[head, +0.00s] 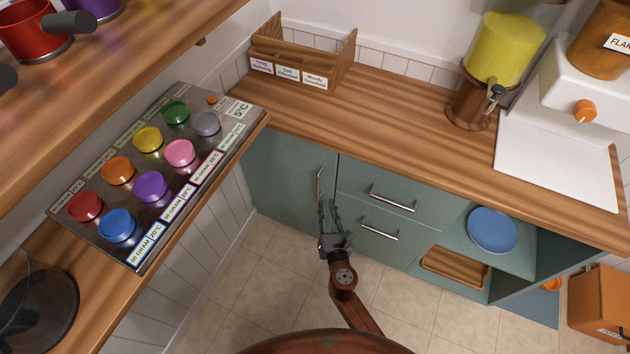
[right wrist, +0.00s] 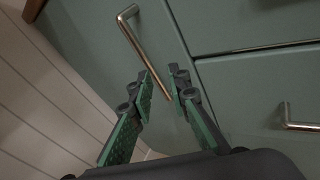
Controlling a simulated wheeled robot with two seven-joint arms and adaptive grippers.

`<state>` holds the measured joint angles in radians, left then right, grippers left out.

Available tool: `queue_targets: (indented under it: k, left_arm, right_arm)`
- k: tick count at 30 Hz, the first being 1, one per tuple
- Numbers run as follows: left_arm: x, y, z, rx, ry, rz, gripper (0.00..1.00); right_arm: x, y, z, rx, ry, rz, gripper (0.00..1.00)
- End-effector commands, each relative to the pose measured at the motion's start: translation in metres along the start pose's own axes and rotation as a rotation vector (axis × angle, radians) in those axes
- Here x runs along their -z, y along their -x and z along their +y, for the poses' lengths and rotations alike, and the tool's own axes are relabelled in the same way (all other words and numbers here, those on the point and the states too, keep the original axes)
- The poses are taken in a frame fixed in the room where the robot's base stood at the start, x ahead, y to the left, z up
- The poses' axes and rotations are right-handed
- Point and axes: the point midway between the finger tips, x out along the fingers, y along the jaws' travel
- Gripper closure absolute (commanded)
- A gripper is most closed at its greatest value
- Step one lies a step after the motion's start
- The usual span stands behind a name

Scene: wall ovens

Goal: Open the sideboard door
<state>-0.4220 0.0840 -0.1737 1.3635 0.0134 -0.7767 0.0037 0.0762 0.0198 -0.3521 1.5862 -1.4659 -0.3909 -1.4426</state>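The green sideboard door (head: 290,178) is closed, at the left end of the cabinet under the wooden counter. Its upright metal bar handle (head: 319,181) is near the door's right edge. My right gripper (head: 329,207) is open, at the lower part of the handle. In the right wrist view, the handle (right wrist: 140,48) slants down and its lower end shows between the two green-padded fingers of the gripper (right wrist: 161,85). The fingers are apart and not closed on the bar. I cannot tell whether either touches it. My left gripper is not in view.
Two drawers with bar handles (head: 393,198) are right of the door. An open shelf with a blue plate (head: 492,230) is farther right. A wooden counter with a button panel (head: 150,172) is at the left. Tiled floor (head: 240,297) is clear before the door.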

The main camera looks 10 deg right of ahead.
Motion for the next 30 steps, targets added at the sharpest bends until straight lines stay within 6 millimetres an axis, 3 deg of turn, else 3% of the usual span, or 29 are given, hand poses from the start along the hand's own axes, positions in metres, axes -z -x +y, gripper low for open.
queue_targets:
  k: [1,4,9,21,30]
  left_arm:
    - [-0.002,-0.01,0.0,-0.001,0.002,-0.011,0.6]
    - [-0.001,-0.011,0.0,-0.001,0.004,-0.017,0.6]
    - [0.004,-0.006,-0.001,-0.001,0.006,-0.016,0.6]
    - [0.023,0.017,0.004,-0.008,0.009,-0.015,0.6]
    - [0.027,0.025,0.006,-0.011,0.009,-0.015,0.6]
  right_arm:
    - [-0.004,-0.002,0.008,-0.01,0.064,-0.039,0.83]
    - [-0.028,-0.002,0.021,-0.019,0.164,-0.104,0.83]
    - [-0.043,-0.007,0.029,-0.02,0.216,-0.139,0.83]
    - [-0.05,-0.065,0.03,-0.021,0.211,-0.136,0.83]
    - [-0.052,-0.078,0.03,-0.019,0.211,-0.135,0.83]
